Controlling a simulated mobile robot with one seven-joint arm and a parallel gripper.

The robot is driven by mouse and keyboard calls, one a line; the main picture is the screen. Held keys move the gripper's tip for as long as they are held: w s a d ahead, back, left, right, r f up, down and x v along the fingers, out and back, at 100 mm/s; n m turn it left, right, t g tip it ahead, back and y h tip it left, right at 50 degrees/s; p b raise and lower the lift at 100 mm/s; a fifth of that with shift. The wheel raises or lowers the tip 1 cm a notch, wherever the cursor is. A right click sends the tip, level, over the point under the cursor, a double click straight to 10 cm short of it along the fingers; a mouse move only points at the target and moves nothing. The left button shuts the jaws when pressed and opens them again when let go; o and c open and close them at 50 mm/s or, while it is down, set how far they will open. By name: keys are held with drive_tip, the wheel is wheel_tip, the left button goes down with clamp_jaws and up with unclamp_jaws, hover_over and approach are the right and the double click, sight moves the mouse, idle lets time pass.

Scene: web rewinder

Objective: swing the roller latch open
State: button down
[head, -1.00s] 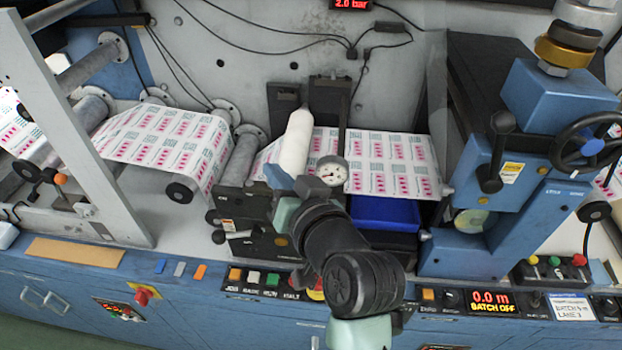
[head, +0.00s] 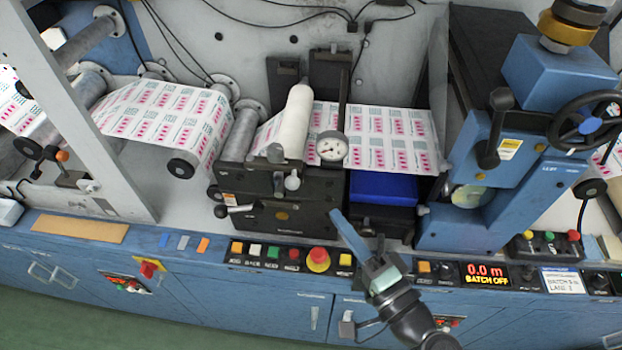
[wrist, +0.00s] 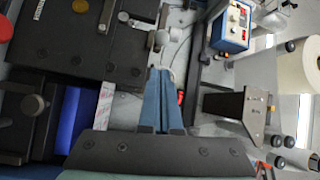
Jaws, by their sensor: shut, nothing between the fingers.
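The black roller unit (head: 285,215) stands at mid-machine, with a white roller (head: 296,125) leaning across its top. A short lever (head: 236,210) with a dark ball end sticks out at its front left. Small grey knobs (head: 292,182) sit on its upper front; which part is the roller latch I cannot tell for sure. My gripper (head: 336,215), with blue fingers, is to the right of the unit's front, apart from the lever. In the wrist view, the fingers (wrist: 160,72) are together and empty, pointing toward a grey knob (wrist: 163,38) beyond their tips.
A blue tray (head: 384,187) lies right of the unit under the printed web (head: 390,135). A gauge (head: 331,147) stands at the unit's right. The button panel (head: 290,257), with a red stop button (head: 318,259), runs along the front edge. The blue press frame (head: 470,190) stands further right.

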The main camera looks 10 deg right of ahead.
sight(301, 169)
drive_tip(key=shift+w, duration=0.1)
drive_tip(key=p+x, duration=0.3)
drive_tip(key=x, duration=0.5)
drive_tip(key=shift+w+a+r, duration=0.15)
drive_tip(key=shift+w+a, duration=0.1)
drive_tip(key=shift+w, duration=0.05)
drive_tip(key=shift+w+a, duration=0.2)
drive_tip(key=shift+w, duration=0.4)
drive_tip(key=shift+s, duration=0.1)
